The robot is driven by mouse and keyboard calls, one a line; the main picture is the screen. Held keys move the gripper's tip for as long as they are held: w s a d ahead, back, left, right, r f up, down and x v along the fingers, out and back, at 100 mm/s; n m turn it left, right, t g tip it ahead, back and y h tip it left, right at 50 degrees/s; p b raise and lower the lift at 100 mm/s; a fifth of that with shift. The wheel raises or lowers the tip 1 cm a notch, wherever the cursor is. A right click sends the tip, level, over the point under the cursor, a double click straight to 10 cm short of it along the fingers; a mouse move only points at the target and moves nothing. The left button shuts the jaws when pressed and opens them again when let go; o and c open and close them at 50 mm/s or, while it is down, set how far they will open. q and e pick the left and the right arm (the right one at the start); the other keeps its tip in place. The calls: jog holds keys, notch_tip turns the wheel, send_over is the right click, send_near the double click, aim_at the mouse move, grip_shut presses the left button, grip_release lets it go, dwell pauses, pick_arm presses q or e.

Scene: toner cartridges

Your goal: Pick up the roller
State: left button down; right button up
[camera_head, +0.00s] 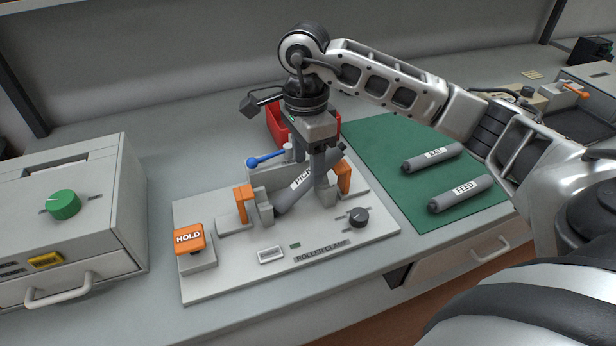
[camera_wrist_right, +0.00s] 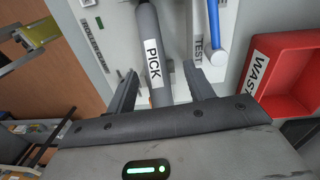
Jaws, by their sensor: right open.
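A dark grey roller labelled PICK (camera_head: 292,197) lies tilted across the grey roller clamp fixture (camera_head: 220,270), between two orange-topped posts. Its left end is low and its right end high in the head view. My right gripper (camera_head: 322,182) is above the fixture, pointing down, and hides part of the roller. In the right wrist view the roller (camera_wrist_right: 149,35) runs between the two spread fingers of my right gripper (camera_wrist_right: 160,72). The fingers are open, with gaps visible on both sides of the roller. My left gripper is out of view.
A blue-knobbed lever (camera_head: 266,160) stands behind the roller. An orange HOLD button (camera_head: 188,238) and black knob (camera_head: 358,217) sit on the fixture. A red WASTE bin (camera_wrist_right: 290,70) is close by. EXIT (camera_head: 432,156) and FEED (camera_head: 462,193) rollers lie on a green mat (camera_head: 390,140).

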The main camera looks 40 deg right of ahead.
jog(key=f, duration=0.4)
jog(key=shift+s+f, duration=0.15)
jog(key=shift+s, duration=0.25)
jog(key=c, duration=1.1)
grip_shut()
jog(key=shift+r+p, duration=0.2)
jog(key=shift+p, duration=0.15)
